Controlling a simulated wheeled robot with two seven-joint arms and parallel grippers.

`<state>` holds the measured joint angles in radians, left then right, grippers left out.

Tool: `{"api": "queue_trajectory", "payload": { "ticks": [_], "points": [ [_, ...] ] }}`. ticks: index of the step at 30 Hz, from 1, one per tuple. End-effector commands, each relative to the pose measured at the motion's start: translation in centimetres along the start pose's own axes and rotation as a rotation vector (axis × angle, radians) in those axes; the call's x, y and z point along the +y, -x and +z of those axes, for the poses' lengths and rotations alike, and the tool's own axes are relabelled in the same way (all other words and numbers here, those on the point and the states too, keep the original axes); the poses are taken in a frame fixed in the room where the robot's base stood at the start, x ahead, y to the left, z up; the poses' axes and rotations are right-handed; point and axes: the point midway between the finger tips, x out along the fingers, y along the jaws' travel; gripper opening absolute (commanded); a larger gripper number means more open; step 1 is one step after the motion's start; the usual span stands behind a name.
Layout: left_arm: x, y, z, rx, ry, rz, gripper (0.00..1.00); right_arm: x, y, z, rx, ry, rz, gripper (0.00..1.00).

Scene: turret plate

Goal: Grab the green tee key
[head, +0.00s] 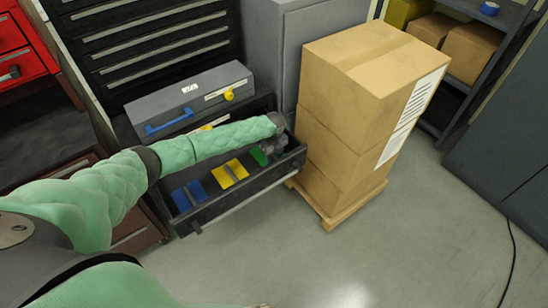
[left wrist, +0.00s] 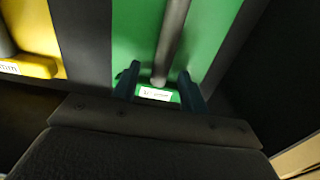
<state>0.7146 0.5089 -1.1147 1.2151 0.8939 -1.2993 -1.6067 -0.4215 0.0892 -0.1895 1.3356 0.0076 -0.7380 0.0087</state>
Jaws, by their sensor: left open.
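The green tee key's place shows as a green patch (head: 258,156) at the right end of the open drawer, partly hidden by my left gripper. In the left wrist view a grey rod (left wrist: 172,38) runs over the green surface (left wrist: 133,40), and a small white label (left wrist: 155,93) lies by its near end. I cannot tell where the key's crossbar is. My left gripper (head: 276,143) is over that right end of the drawer. Its two dark fingers (left wrist: 159,88) are apart, one on each side of the rod's near end and label. My right gripper is not in view.
The drawer (head: 246,187) also holds yellow (head: 230,174) and blue (head: 188,196) patches to the left. A grey case (head: 190,102) with a blue handle sits behind it. Stacked cardboard boxes (head: 345,130) stand close on the right. The floor in front is clear.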

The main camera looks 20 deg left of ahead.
Motion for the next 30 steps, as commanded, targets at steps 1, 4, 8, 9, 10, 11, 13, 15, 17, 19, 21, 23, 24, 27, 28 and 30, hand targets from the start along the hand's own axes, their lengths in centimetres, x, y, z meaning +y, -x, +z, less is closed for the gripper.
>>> {"api": "queue_trajectory", "payload": {
  "ticks": [1, 4, 8, 9, 10, 11, 13, 15, 17, 19, 21, 23, 24, 27, 28, 30],
  "points": [
    [0.02, -0.15, 0.03, 0.000, 0.001, 0.001, 0.44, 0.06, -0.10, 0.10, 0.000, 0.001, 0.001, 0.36],
    [0.03, -0.39, 0.05, -0.001, 0.001, 0.001, 0.44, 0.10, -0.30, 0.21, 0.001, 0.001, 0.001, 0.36],
    [0.01, -0.40, 0.05, -0.001, 0.001, 0.000, 0.44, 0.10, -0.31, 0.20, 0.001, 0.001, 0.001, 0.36],
    [0.01, -0.39, 0.04, -0.001, 0.001, 0.000, 0.44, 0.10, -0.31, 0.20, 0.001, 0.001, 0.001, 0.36],
    [0.00, -0.38, 0.04, -0.001, 0.001, 0.000, 0.38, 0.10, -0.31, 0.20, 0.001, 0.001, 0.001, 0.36],
    [0.00, -0.38, 0.04, -0.001, 0.001, 0.000, 0.32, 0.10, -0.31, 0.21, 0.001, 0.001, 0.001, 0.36],
    [0.00, -0.37, 0.04, -0.001, 0.001, 0.000, 0.18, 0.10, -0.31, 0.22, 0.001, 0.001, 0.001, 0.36],
    [-0.01, -0.36, 0.05, -0.001, 0.001, 0.000, 0.04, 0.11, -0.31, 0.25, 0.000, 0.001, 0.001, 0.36],
    [-0.01, -0.36, 0.04, -0.001, 0.001, 0.000, 0.00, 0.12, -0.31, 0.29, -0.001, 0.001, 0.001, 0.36],
    [-0.01, -0.36, 0.04, -0.001, 0.001, 0.000, 0.00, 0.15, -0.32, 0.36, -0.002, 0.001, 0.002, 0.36],
    [-0.01, -0.35, 0.04, -0.001, 0.001, 0.000, 0.00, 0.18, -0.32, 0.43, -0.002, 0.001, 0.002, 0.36],
    [-0.04, -0.31, 0.05, -0.001, 0.001, -0.001, 0.00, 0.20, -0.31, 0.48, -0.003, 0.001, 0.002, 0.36],
    [-0.04, -0.31, 0.05, -0.001, 0.001, -0.001, 0.00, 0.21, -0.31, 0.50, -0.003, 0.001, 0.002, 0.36],
    [-0.04, -0.30, 0.05, -0.001, 0.001, -0.001, 0.00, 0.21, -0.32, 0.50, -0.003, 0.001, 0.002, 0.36],
    [-0.04, -0.27, 0.06, -0.001, 0.001, -0.001, 0.00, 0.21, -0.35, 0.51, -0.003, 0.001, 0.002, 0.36],
    [-0.07, -0.02, 0.07, -0.001, 0.001, -0.002, 0.00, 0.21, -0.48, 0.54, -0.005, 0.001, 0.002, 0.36]
  ]
}}
